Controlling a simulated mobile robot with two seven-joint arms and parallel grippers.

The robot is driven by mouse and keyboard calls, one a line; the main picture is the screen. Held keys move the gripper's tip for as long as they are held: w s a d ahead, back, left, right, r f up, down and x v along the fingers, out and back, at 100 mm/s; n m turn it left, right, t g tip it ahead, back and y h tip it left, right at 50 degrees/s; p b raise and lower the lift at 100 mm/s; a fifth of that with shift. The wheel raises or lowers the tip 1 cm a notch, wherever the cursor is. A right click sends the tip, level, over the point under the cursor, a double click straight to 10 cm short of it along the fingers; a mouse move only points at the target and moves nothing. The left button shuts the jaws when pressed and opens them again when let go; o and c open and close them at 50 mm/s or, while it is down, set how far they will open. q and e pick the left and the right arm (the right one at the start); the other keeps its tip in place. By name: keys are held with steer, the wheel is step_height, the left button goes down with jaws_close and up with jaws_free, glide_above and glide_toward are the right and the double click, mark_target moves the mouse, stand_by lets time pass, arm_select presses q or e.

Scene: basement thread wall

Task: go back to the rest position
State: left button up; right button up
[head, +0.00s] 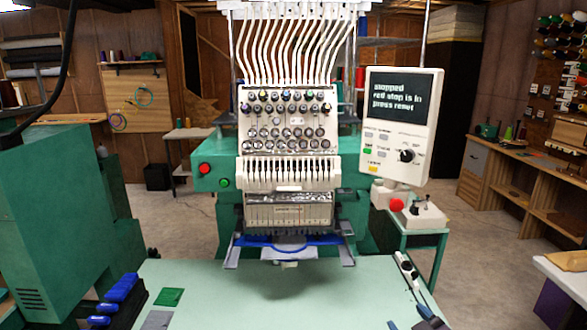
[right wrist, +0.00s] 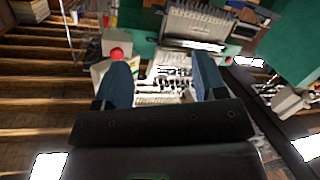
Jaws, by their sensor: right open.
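My right gripper (head: 404,308) shows at the lower right of the head view, over the front right corner of the pale green table (head: 300,300). In the right wrist view its two blue fingers (right wrist: 163,76) stand wide apart with nothing held between them. Beyond them are the white control box and the red stop button (right wrist: 117,53), apart from the fingers. The same red stop button (head: 396,205) sits on the white box right of the machine in the head view. My left gripper does not show.
The embroidery machine (head: 288,170) stands behind the table. Its panel (head: 395,125) reads "stopped", "red stop is in", "press reset". Blue-and-black items (head: 118,292) and a green patch (head: 169,296) lie at the table's left. A green cabinet (head: 70,220) stands left. The table's middle is clear.

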steer(key=s+d+f+m+g+h, duration=0.1)
steer(key=s+f+m+g, duration=0.1)
steer(key=s+f, duration=0.6)
steer(key=s+d+f+m+g+h, duration=0.2)
steer(key=s+f, duration=0.7)
steer(key=s, duration=0.5)
steer(key=shift+s+d+m, duration=0.2)
steer(key=shift+s+m, duration=0.1)
steer(key=shift+m, duration=0.6)
steer(key=shift+f, duration=0.1)
